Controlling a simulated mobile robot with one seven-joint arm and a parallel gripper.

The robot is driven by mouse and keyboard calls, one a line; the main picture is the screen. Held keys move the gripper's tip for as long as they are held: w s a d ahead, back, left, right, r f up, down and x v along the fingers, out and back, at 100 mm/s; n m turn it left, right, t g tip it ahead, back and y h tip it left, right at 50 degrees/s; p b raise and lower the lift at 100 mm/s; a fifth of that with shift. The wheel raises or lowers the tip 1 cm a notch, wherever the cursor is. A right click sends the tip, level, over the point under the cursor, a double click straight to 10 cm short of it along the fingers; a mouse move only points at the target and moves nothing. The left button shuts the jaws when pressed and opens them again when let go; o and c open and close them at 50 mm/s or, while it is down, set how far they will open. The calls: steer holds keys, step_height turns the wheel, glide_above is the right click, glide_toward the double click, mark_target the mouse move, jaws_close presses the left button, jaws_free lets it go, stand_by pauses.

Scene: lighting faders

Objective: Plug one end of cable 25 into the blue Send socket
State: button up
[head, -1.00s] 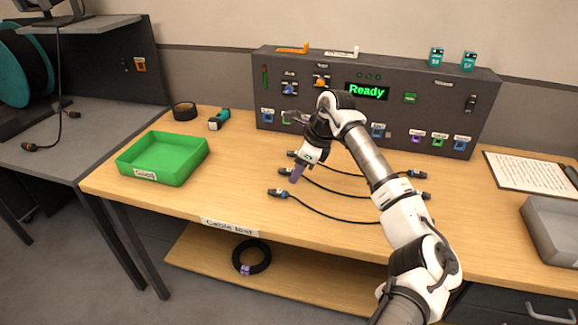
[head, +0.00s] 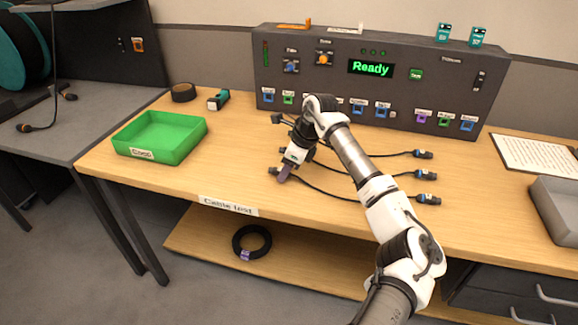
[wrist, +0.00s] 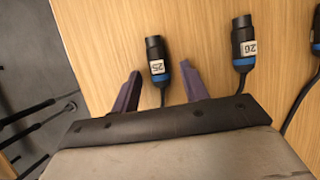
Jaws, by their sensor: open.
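The plug labelled 25 (wrist: 158,66) lies on the table between the two purple fingers of my open gripper (wrist: 159,76) in the wrist view; the fingers seem not to touch it. In the head view my gripper (head: 285,173) is low over the front-left plug (head: 272,171), partly hiding the cable there. A plug labelled 26 (wrist: 244,48) lies just right of it. The dark panel (head: 400,85) carries several blue sockets, including one at far left (head: 268,97) and one at far right (head: 467,123); their labels are too small to read, so I cannot tell which is Send.
Other cable ends (head: 424,154) lie at right on the table (head: 225,160). A green tray (head: 160,137) stands at left, a grey tray (head: 555,205) and a paper sheet (head: 530,155) at right. My arm crosses the table's middle. A coiled cable (head: 252,242) rests on the lower shelf.

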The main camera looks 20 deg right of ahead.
jaws_close()
steer(key=shift+r+p, duration=1.2)
steer(key=shift+r, duration=1.4)
steer(key=shift+s+f, duration=0.1)
